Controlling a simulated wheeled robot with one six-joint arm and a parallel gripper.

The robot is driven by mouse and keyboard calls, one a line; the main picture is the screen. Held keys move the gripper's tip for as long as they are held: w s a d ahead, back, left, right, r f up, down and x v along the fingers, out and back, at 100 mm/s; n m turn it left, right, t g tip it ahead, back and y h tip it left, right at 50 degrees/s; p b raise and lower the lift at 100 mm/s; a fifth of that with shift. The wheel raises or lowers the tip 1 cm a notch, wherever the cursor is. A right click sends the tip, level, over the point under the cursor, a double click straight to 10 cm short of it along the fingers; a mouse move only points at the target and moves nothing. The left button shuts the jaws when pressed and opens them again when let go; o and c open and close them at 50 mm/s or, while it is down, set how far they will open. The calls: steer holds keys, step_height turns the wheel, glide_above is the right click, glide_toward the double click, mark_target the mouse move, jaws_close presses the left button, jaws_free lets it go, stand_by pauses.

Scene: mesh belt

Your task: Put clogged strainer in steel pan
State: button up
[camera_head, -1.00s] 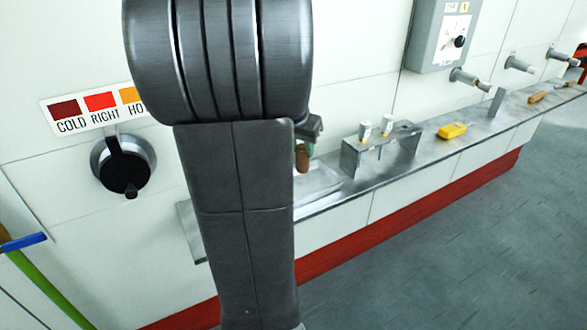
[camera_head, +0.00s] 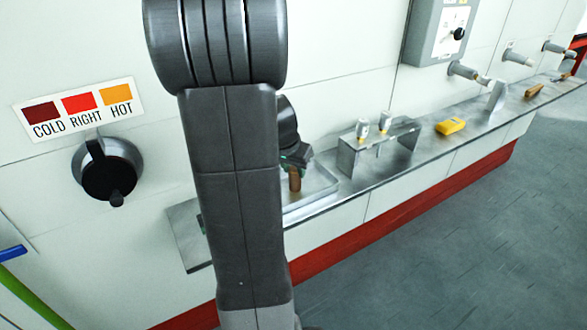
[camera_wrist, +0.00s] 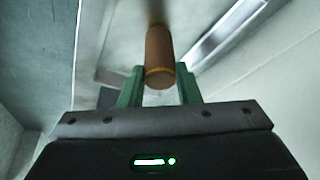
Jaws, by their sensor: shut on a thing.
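My gripper (camera_head: 297,160) is shut on a brown, rounded cylinder, which I take to be the clogged strainer (camera_head: 295,180). In the wrist view the brown cylinder (camera_wrist: 159,58) sits between the two green fingers of my gripper (camera_wrist: 160,86). In the head view it is upright and low over the steel pan (camera_head: 322,186), a shallow bright tray on the ledge. I cannot tell whether its lower end touches the pan. My arm hides the left part of the pan.
The steel ledge (camera_head: 357,190) runs along the wall. A small metal rack (camera_head: 362,158) holding two white-topped strainers stands right of the pan. A yellow object (camera_head: 450,127) lies farther along. Taps project above the ledge.

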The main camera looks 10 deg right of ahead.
steer(key=shift+f, duration=0.2)
steer(key=o, duration=1)
steer(key=shift+r, duration=0.2)
steer(key=shift+r, duration=0.25)
steer(key=p+v, duration=0.1)
steer(key=v, duration=1)
steer(key=shift+s+a+r, duration=0.15)
steer(key=shift+s+r, duration=0.05)
